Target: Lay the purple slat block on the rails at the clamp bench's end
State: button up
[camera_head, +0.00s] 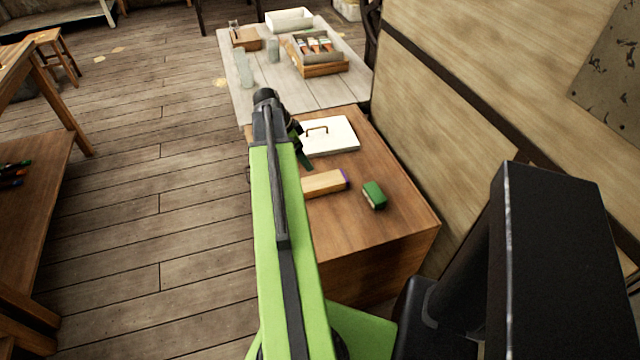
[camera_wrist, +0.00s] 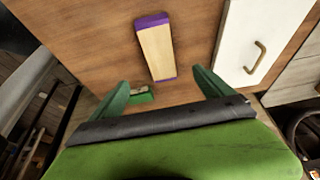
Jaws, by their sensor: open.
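The slat block is pale wood with purple ends. It lies flat on the brown wooden top (camera_head: 392,224) in the head view (camera_head: 323,184), its left end hidden behind my arm. In the wrist view the block (camera_wrist: 155,50) shows both purple ends, ahead of the gap between my fingers. My gripper (camera_wrist: 162,90) is open and empty, with its two green fingers spread apart and not touching the block. In the head view my gripper (camera_head: 301,150) is mostly hidden by my arm, beside the white board. I cannot pick out the clamp bench's rails.
A green block (camera_head: 374,195) lies right of the slat block. A white board with a handle (camera_head: 335,137) lies behind it. A pale table (camera_head: 315,88) beyond holds a wooden tray of brushes (camera_head: 318,68) and a white bin (camera_head: 289,20). A wall bounds the right; open floor lies left.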

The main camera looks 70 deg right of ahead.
jog(key=b, duration=1.1)
send_near(321, 181)
jog(key=x, duration=0.5)
jog(key=shift+w, duration=0.1)
jog(key=shift+d+f+b, duration=0.15)
jog(key=shift+f+b, duration=0.15)
jog(key=shift+s, duration=0.2)
jog(key=b+x, duration=0.5)
jog(key=shift+f, duration=0.15)
grip_shut()
notch_tip(321, 181, up, 5)
jog(key=p, duration=0.5)
jog(key=shift+f, duration=0.1)
jog(key=s+a+r+p, duration=0.2)
jog(key=s+r+p, duration=0.4)
jog(key=s, duration=0.5)
jog(key=shift+s+r+p, duration=0.25)
jog(key=shift+r+p, duration=0.1)
jog(key=shift+r, duration=0.05)
